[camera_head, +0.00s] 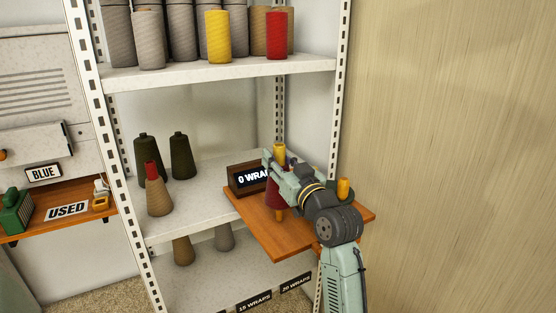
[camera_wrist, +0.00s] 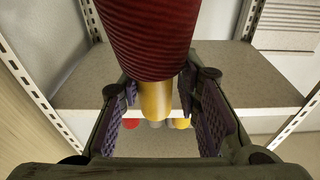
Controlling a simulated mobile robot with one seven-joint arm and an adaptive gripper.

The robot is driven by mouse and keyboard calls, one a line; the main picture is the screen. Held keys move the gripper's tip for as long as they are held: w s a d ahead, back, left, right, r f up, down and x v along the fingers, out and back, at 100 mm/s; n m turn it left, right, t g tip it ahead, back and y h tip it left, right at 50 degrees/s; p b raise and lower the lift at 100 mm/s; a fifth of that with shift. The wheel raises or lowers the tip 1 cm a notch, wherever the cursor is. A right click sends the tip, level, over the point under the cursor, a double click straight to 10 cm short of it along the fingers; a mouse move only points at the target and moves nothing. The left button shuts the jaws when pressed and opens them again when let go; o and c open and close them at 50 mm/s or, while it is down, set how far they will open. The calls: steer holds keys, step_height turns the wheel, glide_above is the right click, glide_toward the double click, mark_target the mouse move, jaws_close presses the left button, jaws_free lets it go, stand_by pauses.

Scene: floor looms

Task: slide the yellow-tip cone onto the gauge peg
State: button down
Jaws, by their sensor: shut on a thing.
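The yellow-tip cone has a dark red wound body (camera_head: 278,201) and a yellow tip (camera_head: 279,151). My gripper (camera_head: 281,172) is shut on it near the upper part, and the cone hangs upright over the wooden board (camera_head: 282,241). In the wrist view the red body (camera_wrist: 150,35) and the yellow tip (camera_wrist: 155,98) lie between the fingers of my gripper (camera_wrist: 165,105). The gauge's dark display (camera_head: 247,179) reads "0 WRA", with the rest covered by my gripper.
A yellow upright piece (camera_head: 343,188) shows at the board's right, partly behind my arm. A red-tip tan cone (camera_head: 158,190) and dark cones (camera_head: 182,156) stand on the middle shelf (camera_head: 205,202). Several spools line the upper shelf (camera_head: 210,77). A shelf post (camera_head: 97,110) stands left.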

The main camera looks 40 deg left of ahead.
steer(key=shift+f+b, duration=1.05)
steer(key=shift+f, duration=0.45)
steer(key=shift+f+b, duration=0.4)
steer(key=shift+b, duration=0.05)
steer(key=shift+f, duration=0.1)
stand_by(0.5)
steer(key=shift+f+b, duration=0.85)
steer(key=shift+f, duration=0.15)
steer(key=c, duration=1.1)
jaws_free()
steer(key=shift+f, duration=0.1)
steer(key=shift+d, duration=0.1)
